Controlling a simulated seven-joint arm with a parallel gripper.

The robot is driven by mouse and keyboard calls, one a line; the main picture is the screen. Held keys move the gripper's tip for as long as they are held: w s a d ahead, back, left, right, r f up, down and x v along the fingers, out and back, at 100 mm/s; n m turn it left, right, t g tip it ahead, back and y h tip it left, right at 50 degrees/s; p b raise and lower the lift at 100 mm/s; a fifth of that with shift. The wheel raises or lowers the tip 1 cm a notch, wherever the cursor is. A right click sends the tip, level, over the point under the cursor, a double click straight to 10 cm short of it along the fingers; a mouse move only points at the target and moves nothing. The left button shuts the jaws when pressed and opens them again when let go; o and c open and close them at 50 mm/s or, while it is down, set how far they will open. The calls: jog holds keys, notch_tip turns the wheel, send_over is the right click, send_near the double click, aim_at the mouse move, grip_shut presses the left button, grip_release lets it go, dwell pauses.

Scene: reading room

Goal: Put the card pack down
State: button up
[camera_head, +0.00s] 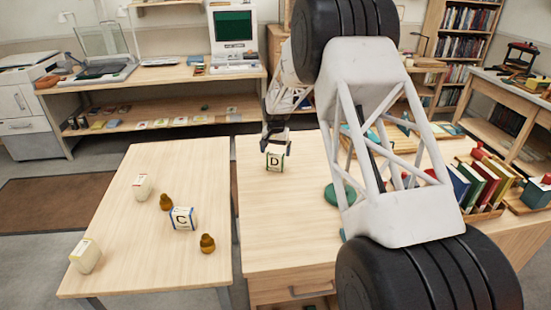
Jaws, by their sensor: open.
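A small pale box marked D (275,162) stands upright on the right-hand wooden desk, near its back left corner. It may be the card pack, but the picture is too small to be sure. My gripper (276,147) is right above the box, its dark fingers at either side of the box's top. The jaws are open, and I cannot tell whether a finger touches the box. A similar box marked C (183,218), with blue edges, stands on the left table (130,240).
The left table also holds two white bottle-like items (142,187) (85,256) and two brown knobbed pieces (166,202) (207,243). A green round object (336,194) and a row of books (483,182) are at right, partly behind my arm. The desk's front left (280,225) is clear.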

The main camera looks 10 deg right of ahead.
aim_at(276, 154)
notch_tip(276, 154, up, 6)
dwell(0.4)
dwell(0.6)
jog(key=shift+s+r, duration=0.2)
jog(key=shift+r, duration=0.05)
jog(key=s+d+r+n, duration=0.1)
jog(key=s+r, duration=0.5)
jog(key=s, duration=0.4)
jog(key=s+d+r+t, duration=0.1)
jog(key=s+r, duration=0.6)
jog(key=s, duration=0.3)
jog(key=s+d+r+n, duration=0.1)
jog(key=s+r, duration=0.5)
jog(key=s, duration=0.3)
jog(key=s+f+n+t, duration=0.1)
jog(key=s+n, duration=0.1)
jog(key=s, duration=3.1)
jog(key=shift+s+d+f+t, duration=0.2)
jog(key=shift+d+f+t, duration=0.1)
jog(key=shift+d+f, duration=0.15)
